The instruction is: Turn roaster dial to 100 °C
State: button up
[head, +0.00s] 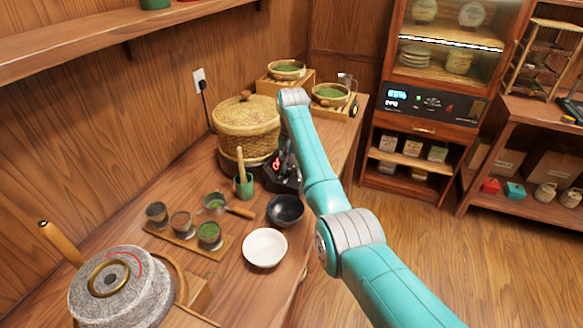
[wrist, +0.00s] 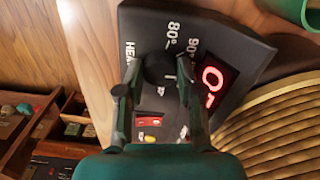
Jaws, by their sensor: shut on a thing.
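The roaster dial (wrist: 158,66) is a dark round knob on the black sloped control panel (wrist: 230,45) in the wrist view. Marks for 80° and 90° show beside it; no 100° mark is visible, and its pointer cannot be read clearly. My gripper (wrist: 157,88) is shut on the dial, one finger on each side. Red lit digits (wrist: 212,85) show partly on the panel, and a red switch (wrist: 149,118) sits below the dial. In the head view, my gripper (head: 287,165) is at the panel in front of the woven roaster basket (head: 245,125), hiding the dial.
A black bowl (head: 285,210) and a white bowl (head: 265,248) stand close in front of the panel. A green cup with a whisk (head: 243,186) stands to its left. A stone mill (head: 120,290) is at the near left. A cabinet (head: 430,100) stands at the back right.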

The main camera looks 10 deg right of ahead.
aim_at(292, 170)
dwell(0.4)
jog(key=o, duration=1.2)
jog(key=shift+c, duration=0.2)
jog(key=shift+r, duration=3.75)
